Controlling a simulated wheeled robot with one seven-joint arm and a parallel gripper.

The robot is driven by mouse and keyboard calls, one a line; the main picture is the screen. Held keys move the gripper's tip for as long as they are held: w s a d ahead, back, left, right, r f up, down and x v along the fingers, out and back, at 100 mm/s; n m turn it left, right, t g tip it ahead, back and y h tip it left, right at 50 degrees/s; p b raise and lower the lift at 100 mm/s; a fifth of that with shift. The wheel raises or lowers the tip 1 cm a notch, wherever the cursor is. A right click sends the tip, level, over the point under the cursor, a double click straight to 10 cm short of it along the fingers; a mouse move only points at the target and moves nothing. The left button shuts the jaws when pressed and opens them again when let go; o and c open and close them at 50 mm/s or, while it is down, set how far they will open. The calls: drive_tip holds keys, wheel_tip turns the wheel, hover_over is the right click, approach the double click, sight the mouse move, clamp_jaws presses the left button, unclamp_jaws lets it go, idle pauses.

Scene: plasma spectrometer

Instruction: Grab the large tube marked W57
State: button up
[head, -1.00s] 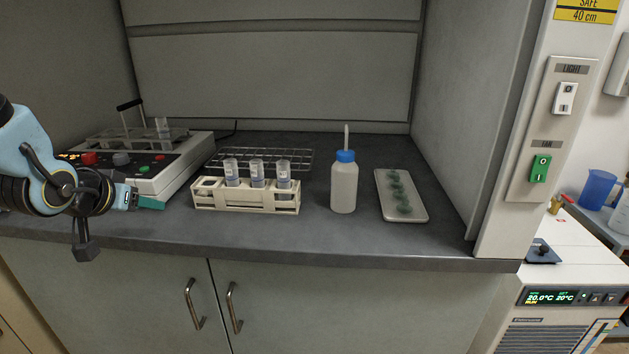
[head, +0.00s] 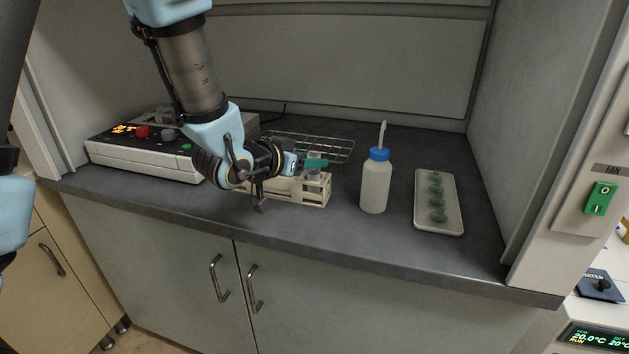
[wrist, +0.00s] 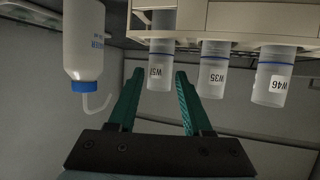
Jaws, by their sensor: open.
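The wrist view is upside down. In it, three capped tubes hang from the rack's edge. The one with a label starting W5, its last character hard to read (wrist: 159,76), lies between the tips of my open green-fingered gripper (wrist: 159,84). I cannot tell how deep the fingers reach around it. The tubes marked W35 (wrist: 212,72) and W46 (wrist: 272,80) are to its right. In the head view my gripper (head: 314,163) is at the right end of the beige rack (head: 290,191), by the right-end tube (head: 313,174). My arm hides the other tubes.
A white wash bottle with a blue cap (head: 375,187) stands just right of the rack, and it also shows in the wrist view (wrist: 83,45). A tray of green items (head: 450,213) lies further right. A wire rack (head: 335,147) is behind; a control box (head: 150,157) is left.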

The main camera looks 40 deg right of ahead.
sight(317, 156)
drive_tip(key=x, duration=0.1)
drive_tip(key=p+x, duration=0.1)
drive_tip(key=x, duration=0.1)
drive_tip(key=shift+d+r+p, duration=0.25)
drive_tip(key=shift+d+p, duration=0.05)
drive_tip(key=shift+d, duration=0.05)
drive_tip(key=shift+w+d+f, duration=0.15)
drive_tip(key=shift+d+f, duration=0.15)
drive_tip(key=shift+d, duration=0.15)
drive_tip(key=shift+c, duration=0.3)
clamp_jaws()
idle(0.4)
